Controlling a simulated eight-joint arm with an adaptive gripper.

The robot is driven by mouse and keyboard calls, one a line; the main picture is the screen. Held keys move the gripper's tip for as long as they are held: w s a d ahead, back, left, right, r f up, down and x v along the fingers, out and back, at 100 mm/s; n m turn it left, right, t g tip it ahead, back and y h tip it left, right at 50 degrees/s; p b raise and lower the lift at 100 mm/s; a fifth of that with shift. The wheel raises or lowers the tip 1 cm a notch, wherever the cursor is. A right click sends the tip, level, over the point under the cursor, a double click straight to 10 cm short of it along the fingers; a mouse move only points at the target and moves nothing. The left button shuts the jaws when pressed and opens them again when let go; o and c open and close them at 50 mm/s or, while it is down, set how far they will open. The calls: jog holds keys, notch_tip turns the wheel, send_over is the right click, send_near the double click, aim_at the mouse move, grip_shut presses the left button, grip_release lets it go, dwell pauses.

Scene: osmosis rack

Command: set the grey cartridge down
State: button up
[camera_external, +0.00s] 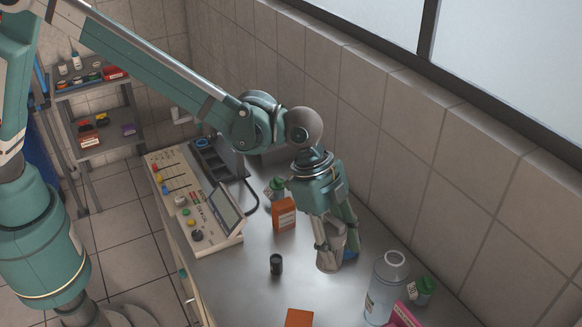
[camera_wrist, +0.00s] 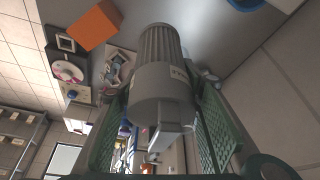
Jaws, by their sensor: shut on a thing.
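The grey cartridge (camera_external: 328,258) is upright in the external view, low over the steel bench top. I cannot tell whether its base touches the surface. My gripper (camera_external: 335,240) points down and is shut on the cartridge from above, its fingers on either side and partly covering it. In the wrist view the ribbed cartridge (camera_wrist: 163,80) fills the middle, between the two green finger pads of my gripper (camera_wrist: 160,128).
A small black cylinder (camera_external: 276,264) and an orange box (camera_external: 284,214) stand left of the cartridge. A clear bottle (camera_external: 384,288) and a green-capped bottle (camera_external: 423,290) are at the right. Another orange box (camera_external: 299,318) is at the front. A control console (camera_external: 200,205) stands at left. Bare bench lies front-left.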

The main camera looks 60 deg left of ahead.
jog(key=w+a+n+t, duration=0.1)
jog(key=w+a, duration=0.4)
jog(key=a, duration=0.5)
jog(key=w+a+n, duration=0.2)
jog(key=w+a, duration=0.3)
jog(key=a, duration=0.4)
jog(key=w+a+n+t, duration=0.1)
jog(key=w+a, duration=0.4)
jog(key=a, duration=0.5)
jog(key=w+a+n+y, duration=0.2)
jog(key=w+a+n, duration=0.1)
jog(key=a, duration=2)
jog(key=shift+w+d+f, duration=0.1)
jog(key=shift+f, duration=1.15)
jog(key=shift+d+f, duration=0.1)
jog(key=shift+f, duration=1.15)
notch_tip(320, 180, down, 6)
jog(key=shift+f, duration=0.2)
jog(key=shift+f+b, duration=0.3)
jog(key=shift+f, duration=1.55)
